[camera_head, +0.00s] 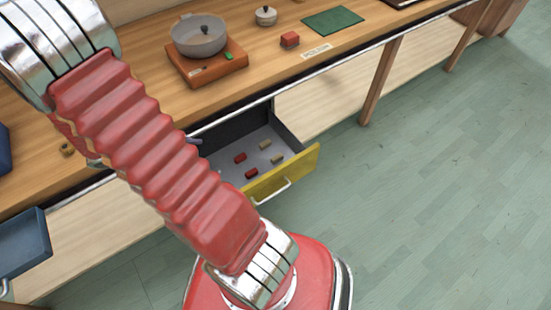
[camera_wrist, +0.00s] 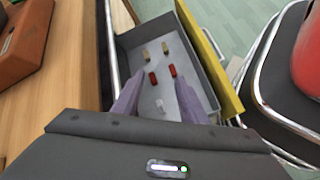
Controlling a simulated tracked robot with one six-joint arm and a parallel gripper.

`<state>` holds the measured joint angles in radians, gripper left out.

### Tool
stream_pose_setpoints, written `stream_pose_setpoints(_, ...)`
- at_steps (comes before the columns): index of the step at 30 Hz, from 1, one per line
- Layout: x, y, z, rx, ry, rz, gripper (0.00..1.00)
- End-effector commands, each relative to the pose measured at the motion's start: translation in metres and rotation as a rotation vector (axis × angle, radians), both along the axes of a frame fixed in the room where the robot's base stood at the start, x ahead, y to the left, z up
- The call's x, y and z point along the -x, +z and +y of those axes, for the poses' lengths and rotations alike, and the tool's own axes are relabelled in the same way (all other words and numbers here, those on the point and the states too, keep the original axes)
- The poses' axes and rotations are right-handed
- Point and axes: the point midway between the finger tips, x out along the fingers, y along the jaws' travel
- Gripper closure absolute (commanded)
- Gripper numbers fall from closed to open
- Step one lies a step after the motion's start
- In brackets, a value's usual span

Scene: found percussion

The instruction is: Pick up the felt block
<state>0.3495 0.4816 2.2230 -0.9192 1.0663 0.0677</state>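The yellow-fronted drawer (camera_head: 283,177) stands open and holds small blocks. Two are red, a rear one (camera_head: 240,158) and a front one (camera_head: 251,174); two are tan, one (camera_head: 265,144) behind the other (camera_head: 277,159). I cannot tell by look which block is felt. In the wrist view my gripper (camera_wrist: 158,92) is open, its two purplish fingers pointing into the drawer. A small pale piece (camera_wrist: 160,106) shows between the fingers.
On the wooden bench (camera_head: 255,85) are a grey pot (camera_head: 199,38) on an orange base (camera_head: 208,72), a small lidded pot (camera_head: 265,16), a red block (camera_head: 290,39) and a green mat (camera_head: 333,20). A blue drawer (camera_head: 22,242) is at left. The right floor is clear.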

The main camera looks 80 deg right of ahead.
Motion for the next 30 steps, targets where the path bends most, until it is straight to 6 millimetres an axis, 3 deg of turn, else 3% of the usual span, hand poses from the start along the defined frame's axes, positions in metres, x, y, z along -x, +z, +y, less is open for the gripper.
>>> stream_pose_setpoints(15,0.044,-0.100,-0.058,0.002,0.131,0.318,0.61)
stream_pose_setpoints(24,0.079,-0.164,-0.078,-0.031,0.225,0.475,0.61)
stream_pose_setpoints(30,0.096,-0.195,-0.084,-0.052,0.276,0.537,0.61)
